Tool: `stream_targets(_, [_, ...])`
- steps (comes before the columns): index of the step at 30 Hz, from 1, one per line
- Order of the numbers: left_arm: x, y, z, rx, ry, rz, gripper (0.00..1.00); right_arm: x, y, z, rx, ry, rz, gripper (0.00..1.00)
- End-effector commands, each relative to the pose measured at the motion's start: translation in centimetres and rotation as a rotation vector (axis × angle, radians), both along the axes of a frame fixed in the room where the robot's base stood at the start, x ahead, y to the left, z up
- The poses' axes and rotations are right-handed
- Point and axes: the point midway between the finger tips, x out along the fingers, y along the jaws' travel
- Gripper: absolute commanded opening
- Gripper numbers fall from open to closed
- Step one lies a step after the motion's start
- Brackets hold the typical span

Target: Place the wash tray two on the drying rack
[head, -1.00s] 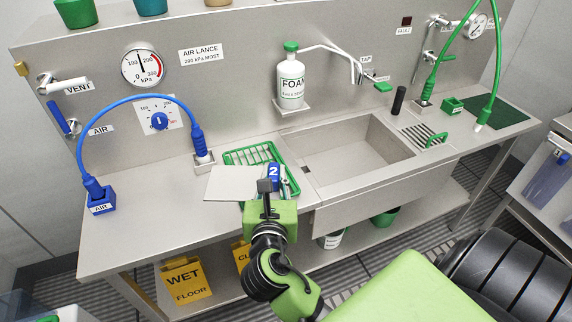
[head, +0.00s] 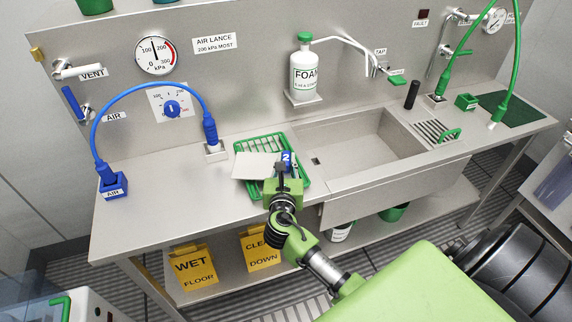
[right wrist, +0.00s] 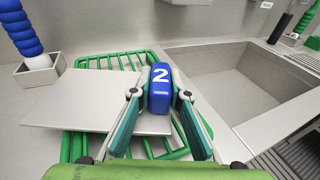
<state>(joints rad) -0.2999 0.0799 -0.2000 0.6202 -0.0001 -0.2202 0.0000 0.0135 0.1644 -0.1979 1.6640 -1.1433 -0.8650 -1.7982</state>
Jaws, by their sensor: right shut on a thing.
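Wash tray two is a flat pale grey plate (head: 256,166) with a blue block marked 2 (head: 287,158) at its right side. My right gripper (head: 284,173) is shut on the blue block. The right wrist view shows the block (right wrist: 160,90) between the two fingers (right wrist: 160,104) and the plate (right wrist: 95,103) reaching out to the left. The green wire drying rack (head: 303,184) lies on the counter under the tray, which covers part of it. I cannot tell whether the tray touches the rack. My left gripper is out of view.
The sink (head: 360,150) is right of the rack. A foam bottle (head: 304,75) stands behind. The counter's left part (head: 160,190) is clear.

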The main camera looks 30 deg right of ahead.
Motion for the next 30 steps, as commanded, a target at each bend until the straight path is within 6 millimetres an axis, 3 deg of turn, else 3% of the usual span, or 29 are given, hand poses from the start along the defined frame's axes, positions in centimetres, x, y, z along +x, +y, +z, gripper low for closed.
stream_targets(3, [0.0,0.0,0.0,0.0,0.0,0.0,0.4,0.1,0.0,-1.0,0.0,-0.004,0.0,0.0])
stream_targets(14, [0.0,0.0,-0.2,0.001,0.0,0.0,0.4,0.1,0.0,-1.3,-0.001,-0.004,0.001,0.0])
stream_targets(15, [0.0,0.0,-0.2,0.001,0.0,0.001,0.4,0.0,0.0,-1.6,-0.001,-0.001,0.0,0.19])
stream_targets(17, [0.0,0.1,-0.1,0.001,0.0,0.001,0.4,0.0,0.0,-1.5,0.0,-0.001,0.0,0.33])
stream_targets(30, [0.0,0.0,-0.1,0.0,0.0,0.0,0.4,-0.4,0.3,-1.2,0.002,-0.001,0.001,0.33])
